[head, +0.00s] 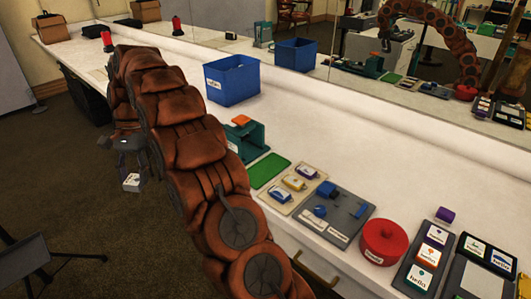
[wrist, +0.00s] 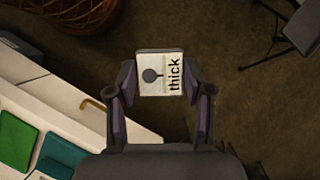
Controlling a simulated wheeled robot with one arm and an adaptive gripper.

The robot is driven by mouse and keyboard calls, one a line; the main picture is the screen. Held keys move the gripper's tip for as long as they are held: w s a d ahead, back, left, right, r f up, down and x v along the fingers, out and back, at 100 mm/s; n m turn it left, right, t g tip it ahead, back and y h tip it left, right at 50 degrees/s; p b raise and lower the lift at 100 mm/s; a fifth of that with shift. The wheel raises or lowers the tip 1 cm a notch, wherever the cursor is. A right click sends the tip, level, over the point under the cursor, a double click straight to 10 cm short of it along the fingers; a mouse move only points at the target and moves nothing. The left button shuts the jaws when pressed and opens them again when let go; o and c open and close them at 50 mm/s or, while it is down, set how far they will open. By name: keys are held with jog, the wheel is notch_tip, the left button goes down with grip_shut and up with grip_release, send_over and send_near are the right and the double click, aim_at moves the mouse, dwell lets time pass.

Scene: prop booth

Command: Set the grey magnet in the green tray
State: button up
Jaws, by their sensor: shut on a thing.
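My gripper (head: 131,167) hangs over the floor, beyond the front edge of the counter. It is shut on a small block with a white label (wrist: 153,77), which reads "thick" beside a dark round symbol in the wrist view. The block also shows below my fingers in the head view (head: 132,183). Its label hides most of its body, so I cannot tell for sure that it is the grey magnet. The green tray (head: 268,170) lies flat on the counter, to the right of my gripper, and looks bare. A green surface (wrist: 16,142) at the wrist view's left edge appears to be it.
A teal device with an orange top (head: 247,137) stands just behind the tray. A beige board (head: 291,186) with several labelled blocks and a grey board (head: 333,213) with blue pieces lie right of it. A blue bin (head: 232,80) stands farther back. A mirror lines the wall.

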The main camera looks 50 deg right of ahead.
jog(key=s+d+m+t, duration=0.1)
jog(key=s+d+m, duration=0.1)
jog(key=s+d, duration=0.4)
jog(key=s+d+m+p, duration=0.1)
jog(key=s+d, duration=0.5)
jog(key=d, duration=0.7)
jog(key=s+d+r+m+t+p, duration=0.1)
jog(key=s+d+m, duration=0.3)
jog(key=d, duration=0.6)
jog(key=shift+s+d+t+y, duration=0.15)
jog(key=shift+s+y, duration=0.05)
jog(key=shift+s, duration=0.45)
jog(key=shift+s+d+t+y, duration=0.15)
jog(key=shift+s+y, duration=0.05)
jog(key=shift+s, duration=0.4)
jog(key=shift+f+b, duration=0.9)
jog(key=shift+f, duration=1.9)
jog(key=o, duration=1.3)
jog(key=shift+v, duration=3.8)
